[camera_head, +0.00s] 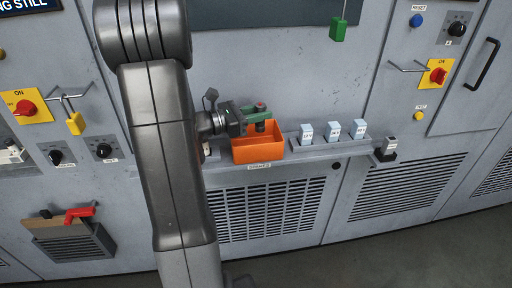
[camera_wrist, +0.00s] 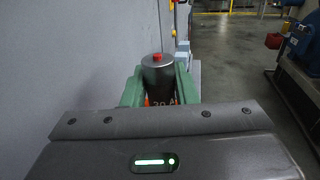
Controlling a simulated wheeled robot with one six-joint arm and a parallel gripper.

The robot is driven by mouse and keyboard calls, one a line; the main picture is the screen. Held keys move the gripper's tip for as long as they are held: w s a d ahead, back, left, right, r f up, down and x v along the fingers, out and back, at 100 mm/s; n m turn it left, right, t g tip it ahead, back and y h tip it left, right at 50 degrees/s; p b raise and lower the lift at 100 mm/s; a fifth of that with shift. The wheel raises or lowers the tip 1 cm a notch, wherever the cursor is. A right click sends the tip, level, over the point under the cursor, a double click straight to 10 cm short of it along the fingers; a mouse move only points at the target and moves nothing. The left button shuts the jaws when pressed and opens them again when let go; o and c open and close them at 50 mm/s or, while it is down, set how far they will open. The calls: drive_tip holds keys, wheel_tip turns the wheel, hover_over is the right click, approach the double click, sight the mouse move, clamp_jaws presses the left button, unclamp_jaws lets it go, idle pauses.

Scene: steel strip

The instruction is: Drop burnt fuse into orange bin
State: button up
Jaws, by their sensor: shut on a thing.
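The burnt fuse (camera_wrist: 158,80) is a dark cylinder with a red dot on top and a partly hidden "30 A" marking. My gripper (camera_wrist: 160,88) is shut on it with green fingers on both sides. In the head view my gripper (camera_head: 260,115) is over the orange bin (camera_head: 258,150), an open-topped box on the panel's ledge. The fuse (camera_head: 261,125) shows only as a small dark shape with a red tip, above the bin's opening. In the wrist view, a little orange shows low behind the fingers.
Several pale labelled fuses (camera_head: 333,131) stand on the ledge right of the bin. A dark-topped block (camera_head: 387,149) sits at the ledge's right end. A yellow padlock (camera_head: 76,123) and red switch (camera_head: 26,107) are on the left panel. A green tag (camera_head: 338,30) hangs above.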

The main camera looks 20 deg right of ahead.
drive_tip(key=o, duration=1.1)
drive_tip(key=shift+a, duration=0.1)
drive_tip(key=a+b, duration=0.2)
drive_tip(key=a, duration=1.1)
drive_tip(key=shift+a, duration=0.35)
drive_tip(key=shift+w+d, duration=0.1)
drive_tip(key=d+p, duration=0.2)
drive_tip(key=d, duration=1.2)
drive_tip(key=shift+a+r+p, duration=0.2)
drive_tip(key=shift+r+p, duration=0.4)
drive_tip(key=shift+r, duration=0.2)
